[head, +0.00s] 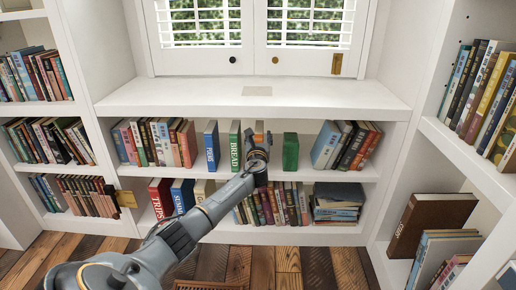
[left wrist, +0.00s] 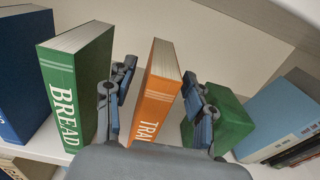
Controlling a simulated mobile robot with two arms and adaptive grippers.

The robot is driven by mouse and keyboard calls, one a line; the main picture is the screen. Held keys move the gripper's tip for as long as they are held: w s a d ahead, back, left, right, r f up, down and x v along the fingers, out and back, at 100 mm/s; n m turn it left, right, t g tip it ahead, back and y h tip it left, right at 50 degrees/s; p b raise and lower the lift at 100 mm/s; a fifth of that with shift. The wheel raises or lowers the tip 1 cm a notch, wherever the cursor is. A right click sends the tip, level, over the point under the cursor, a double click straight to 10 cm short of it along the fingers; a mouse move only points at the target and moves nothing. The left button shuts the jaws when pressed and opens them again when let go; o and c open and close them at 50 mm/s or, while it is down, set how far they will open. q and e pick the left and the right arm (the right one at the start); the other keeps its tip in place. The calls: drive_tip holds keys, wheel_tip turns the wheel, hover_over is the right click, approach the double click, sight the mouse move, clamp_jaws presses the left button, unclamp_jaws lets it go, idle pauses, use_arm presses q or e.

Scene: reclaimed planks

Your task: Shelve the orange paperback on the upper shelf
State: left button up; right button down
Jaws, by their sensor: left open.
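The orange paperback (left wrist: 158,90) stands upright on the upper shelf (head: 332,174), between the green BREAD book (left wrist: 77,85) and a green block (left wrist: 222,122). Its spine faces out, and its lower end is hidden behind my gripper in the left wrist view. In the head view only its top (head: 259,128) shows above my left gripper (head: 257,158). My left gripper (left wrist: 158,105) is open, with one finger on each side of the paperback. A gap shows between each finger and the book.
A blue book (head: 211,145) stands left of the BREAD book. Leaning books (head: 345,145) stand right of the green block. The lower shelf holds the TRIPS book (head: 161,198) and several others. The white ledge (head: 190,98) above is mostly clear.

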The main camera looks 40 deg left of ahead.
use_arm(q)
drive_tip(key=v, duration=1)
